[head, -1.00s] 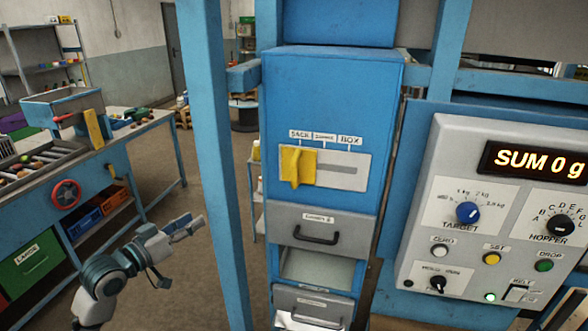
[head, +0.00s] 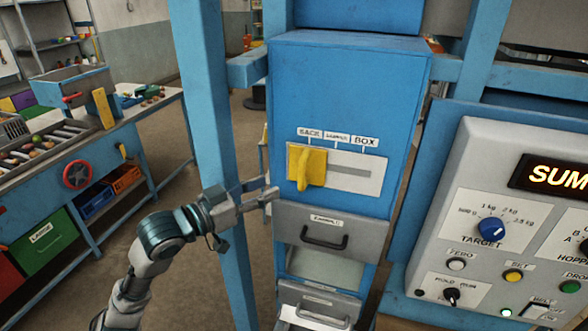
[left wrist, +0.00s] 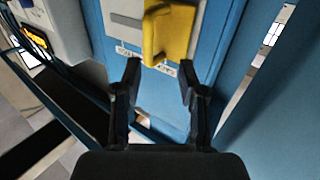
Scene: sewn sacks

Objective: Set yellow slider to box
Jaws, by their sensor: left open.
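The yellow slider (head: 307,167) sits at the left end of its slot, under the SACK label, on a pale plate on the blue cabinet (head: 345,90). The BOX label (head: 367,142) is at the right end of the slot. My left gripper (head: 268,191) is open and empty, to the left of and a little below the slider. In the left wrist view the slider (left wrist: 168,35) stands ahead of the open fingers (left wrist: 158,85), roughly centred between them and not gripped. My right gripper is not in view.
A blue upright post (head: 207,130) stands left of the cabinet, close to my left arm. A grey drawer (head: 328,237) with a dark handle is below the slider. A control panel (head: 500,220) with knobs is at the right.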

